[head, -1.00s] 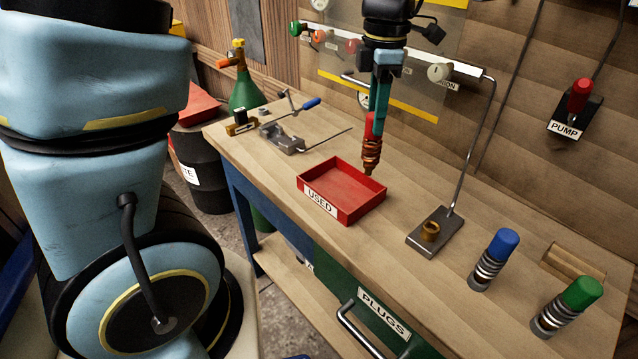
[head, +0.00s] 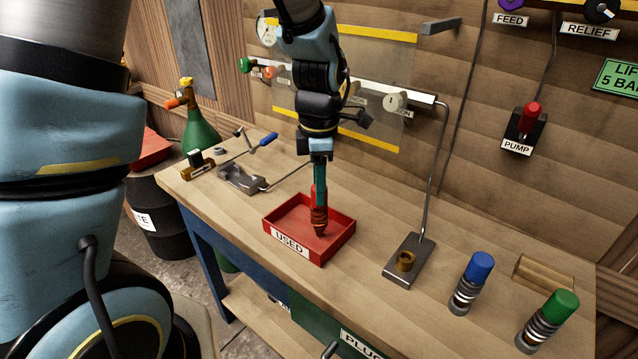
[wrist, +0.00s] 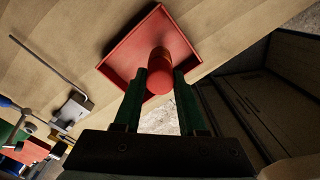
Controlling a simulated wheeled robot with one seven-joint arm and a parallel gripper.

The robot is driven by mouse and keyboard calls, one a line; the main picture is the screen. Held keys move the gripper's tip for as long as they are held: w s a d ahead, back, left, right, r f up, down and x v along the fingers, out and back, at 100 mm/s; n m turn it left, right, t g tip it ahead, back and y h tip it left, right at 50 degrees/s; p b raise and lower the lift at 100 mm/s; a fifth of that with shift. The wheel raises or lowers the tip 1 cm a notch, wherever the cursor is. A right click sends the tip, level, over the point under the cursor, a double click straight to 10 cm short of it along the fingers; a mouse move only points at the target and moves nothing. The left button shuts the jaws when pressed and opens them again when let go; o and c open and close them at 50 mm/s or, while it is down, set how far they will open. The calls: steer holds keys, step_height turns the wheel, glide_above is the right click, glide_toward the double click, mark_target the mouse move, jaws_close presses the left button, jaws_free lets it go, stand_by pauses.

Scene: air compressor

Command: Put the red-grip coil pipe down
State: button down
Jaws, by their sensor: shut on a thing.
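The red-grip coil pipe (head: 319,212) is upright in my gripper (head: 319,178), with its coppery coil end down. It hangs over the right part of the red tray labelled USED (head: 283,240). Whether its tip touches the tray floor I cannot tell. In the wrist view the red grip (wrist: 160,68) sits between the two green fingers (wrist: 160,85), with the red tray (wrist: 118,55) beyond it. My gripper is shut on the grip.
Further right are a blue-capped pipe (head: 472,280) and a green-capped pipe (head: 548,318). A clamp (head: 240,180) and green bottle (head: 198,125) are at left. Bare bench lies between tray and plate.

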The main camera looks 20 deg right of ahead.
steer(key=shift+f, duration=0.15)
steer(key=shift+c, duration=2.4)
jaws_free()
step_height(320, 180, up, 12)
steer(key=b, duration=0.2)
steer(key=w+a+f+m, duration=0.1)
steer(key=a+f+m, duration=0.3)
steer(key=a+m, duration=0.4)
steer(key=w+a+f+m+t, duration=0.1)
steer(key=a+f+m, duration=0.4)
steer(key=a, duration=1.4)
steer(key=w+m, duration=0.1)
steer(key=m, duration=0.2)
steer(key=shift+w+a+t, duration=0.15)
steer(key=shift+a+t, duration=0.15)
steer(key=shift+a, duration=0.05)
steer(key=shift+f, duration=0.1)
